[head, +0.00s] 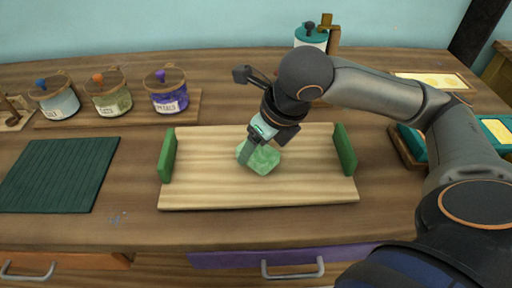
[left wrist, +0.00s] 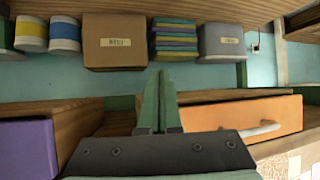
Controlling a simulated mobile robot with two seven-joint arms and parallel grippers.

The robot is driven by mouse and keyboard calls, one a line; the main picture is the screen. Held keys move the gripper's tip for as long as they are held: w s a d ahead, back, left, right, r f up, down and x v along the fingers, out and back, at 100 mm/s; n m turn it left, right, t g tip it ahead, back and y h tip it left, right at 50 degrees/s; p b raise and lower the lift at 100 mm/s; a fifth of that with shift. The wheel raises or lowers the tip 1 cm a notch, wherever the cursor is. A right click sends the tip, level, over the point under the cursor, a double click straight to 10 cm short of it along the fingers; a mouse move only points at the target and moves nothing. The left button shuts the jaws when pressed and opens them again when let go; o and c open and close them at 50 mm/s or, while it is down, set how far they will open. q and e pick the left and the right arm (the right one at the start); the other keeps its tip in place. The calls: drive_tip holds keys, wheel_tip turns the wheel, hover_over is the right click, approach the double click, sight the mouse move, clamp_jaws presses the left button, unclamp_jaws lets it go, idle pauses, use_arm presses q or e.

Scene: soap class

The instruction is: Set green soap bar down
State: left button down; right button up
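The green soap bar (head: 268,160) is over the middle of the light wooden board (head: 210,190), which has green side handles. My right gripper (head: 256,152) comes down onto the bar from above, with one finger across its near face; the other finger is hidden. It looks shut on the bar. I cannot tell whether the bar touches the board. My left gripper (left wrist: 159,108) is out of the head view; in the left wrist view its green fingers are together with nothing between them, in front of the table's drawers.
Several lidded jars (head: 110,97) stand on a wooden strip at the back left. A dark green ribbed mat (head: 60,175) lies at left. A teal-lidded dispenser (head: 311,37) stands behind the board. Trays with teal and yellow items (head: 497,130) are at right.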

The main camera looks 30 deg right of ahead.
sight(262, 153)
drive_tip(key=o, duration=1.4)
drive_tip(key=shift+o, duration=0.2)
drive_tip(key=shift+r, duration=0.2)
drive_tip(key=shift+s+r+p, duration=0.15)
drive_tip(key=shift+r+p, duration=0.15)
drive_tip(key=shift+r, duration=0.05)
drive_tip(key=shift+p+v, duration=0.55)
drive_tip(key=shift+v, duration=0.7)
use_arm(q)
drive_tip(key=s+p, duration=0.1)
drive_tip(key=s+g+p, duration=0.1)
drive_tip(key=s+d+g+p, duration=0.1)
drive_tip(key=shift+f, duration=0.25)
use_arm(e)
drive_tip(key=a+v, duration=0.1)
drive_tip(key=v, duration=0.7)
drive_tip(key=shift+d+r, duration=0.2)
drive_tip(key=shift+d, duration=0.25)
drive_tip(key=shift+s, duration=0.1)
